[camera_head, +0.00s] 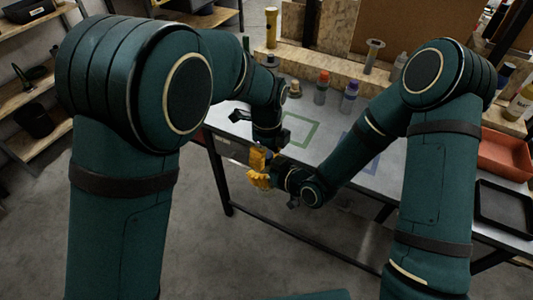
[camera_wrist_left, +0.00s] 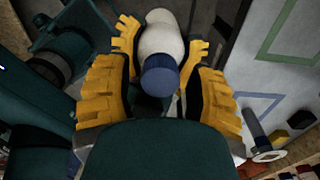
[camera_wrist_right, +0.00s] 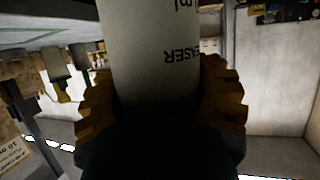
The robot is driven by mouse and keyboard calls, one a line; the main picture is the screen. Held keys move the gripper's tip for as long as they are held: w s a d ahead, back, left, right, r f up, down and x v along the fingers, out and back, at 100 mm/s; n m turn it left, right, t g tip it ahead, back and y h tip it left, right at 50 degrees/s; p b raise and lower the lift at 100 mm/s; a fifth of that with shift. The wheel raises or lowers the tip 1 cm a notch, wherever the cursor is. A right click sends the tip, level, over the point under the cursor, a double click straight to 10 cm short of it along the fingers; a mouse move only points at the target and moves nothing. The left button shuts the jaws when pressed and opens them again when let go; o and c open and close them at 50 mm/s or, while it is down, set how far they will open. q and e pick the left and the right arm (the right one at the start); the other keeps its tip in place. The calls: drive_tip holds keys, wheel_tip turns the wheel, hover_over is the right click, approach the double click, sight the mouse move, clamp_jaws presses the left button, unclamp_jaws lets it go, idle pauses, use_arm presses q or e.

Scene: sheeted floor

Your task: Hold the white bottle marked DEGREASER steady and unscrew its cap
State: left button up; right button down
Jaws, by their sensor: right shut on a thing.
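The white bottle marked DEGREASER (camera_wrist_right: 155,50) fills the middle of the right wrist view, with part of its lettering showing upside down. My right gripper (camera_head: 261,182) is shut on its body, with a yellow finger on either side. In the left wrist view the white bottle (camera_wrist_left: 162,38) shows with its blue cap (camera_wrist_left: 160,76) pointing toward that camera. My left gripper (camera_head: 257,159) is open, its yellow fingers on either side of the cap with gaps between. In the head view the grippers and arms hide the bottle.
The grippers meet at the front edge of the grey table (camera_head: 243,122). A green outline (camera_head: 300,132) marks its top. Behind stand an orange-capped bottle (camera_head: 321,90) and a purple-capped bottle (camera_head: 348,98). A red bin (camera_head: 503,155) and a black tray (camera_head: 503,207) are at the right.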

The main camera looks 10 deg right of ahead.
use_arm(q)
drive_tip(key=shift+r, duration=0.1)
wheel_tip(320, 180, up, 4)
drive_tip(key=shift+r, duration=0.1)
drive_tip(key=shift+o, duration=0.3)
drive_tip(key=shift+w+r+m, duration=0.1)
drive_tip(key=shift+r+m, duration=0.3)
drive_tip(key=shift+r, duration=0.15)
wheel_tip(320, 180, up, 2)
drive_tip(key=shift+r+m, duration=0.1)
drive_tip(key=shift+m, duration=1.1)
drive_tip(key=shift+f, duration=3.9)
drive_tip(key=shift+o, duration=0.2)
clamp_jaws()
